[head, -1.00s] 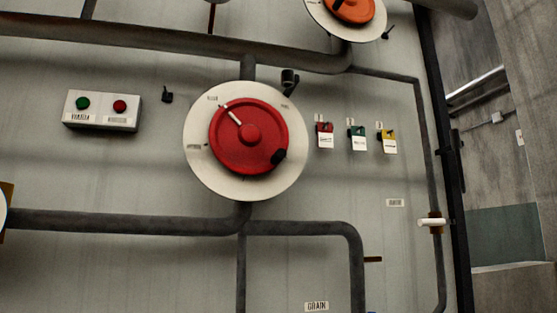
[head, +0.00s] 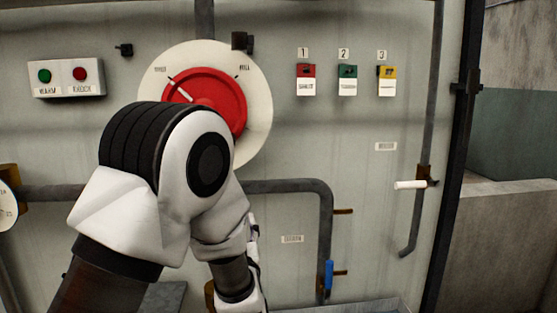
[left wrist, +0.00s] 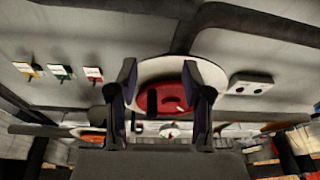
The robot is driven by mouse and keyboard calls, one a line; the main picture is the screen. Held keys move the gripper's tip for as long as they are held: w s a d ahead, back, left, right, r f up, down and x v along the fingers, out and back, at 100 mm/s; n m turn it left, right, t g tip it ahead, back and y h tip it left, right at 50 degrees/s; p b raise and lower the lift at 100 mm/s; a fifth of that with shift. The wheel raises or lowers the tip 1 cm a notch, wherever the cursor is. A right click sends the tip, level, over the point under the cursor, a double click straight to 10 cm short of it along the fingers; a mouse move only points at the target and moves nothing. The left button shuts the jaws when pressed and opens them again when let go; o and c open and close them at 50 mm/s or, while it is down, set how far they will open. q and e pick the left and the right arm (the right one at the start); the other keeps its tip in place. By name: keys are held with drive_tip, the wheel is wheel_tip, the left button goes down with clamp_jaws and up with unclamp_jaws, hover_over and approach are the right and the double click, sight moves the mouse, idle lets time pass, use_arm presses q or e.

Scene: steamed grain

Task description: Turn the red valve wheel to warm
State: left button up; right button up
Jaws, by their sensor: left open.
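The red valve wheel (head: 222,95) sits on a round white dial plate (head: 258,100) on the grey panel. Its white pointer mark points to the upper left, towards a small label too blurred to read. Another label is at the plate's upper right. My left arm covers the wheel's lower part in the head view. In the left wrist view my left gripper (left wrist: 160,78) is open and empty, with the red wheel (left wrist: 172,103) showing beyond and between its fingers. I cannot see contact with the wheel. My right gripper is not in view.
A button box (head: 66,77) with green and red buttons is left of the dial. Red, green and yellow tagged switches (head: 345,80) are at the right. Pipes run around the dial. A white-handled lever (head: 410,185) and a blue-handled valve (head: 329,275) are lower right.

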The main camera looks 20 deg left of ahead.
use_arm(q)
wheel_tip(320, 180, up, 16)
drive_tip(key=s+n+t+y+p, duration=0.1)
drive_tip(key=p, duration=0.3)
drive_tip(key=x, duration=0.2)
drive_tip(key=p+x, duration=0.1)
drive_tip(key=x, duration=0.4)
drive_tip(key=shift+a+f, duration=0.2)
drive_tip(key=shift+f, duration=0.2)
drive_tip(key=shift+w+d, duration=0.1)
drive_tip(key=shift+w, duration=0.05)
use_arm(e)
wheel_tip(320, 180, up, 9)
use_arm(q)
clamp_jaws()
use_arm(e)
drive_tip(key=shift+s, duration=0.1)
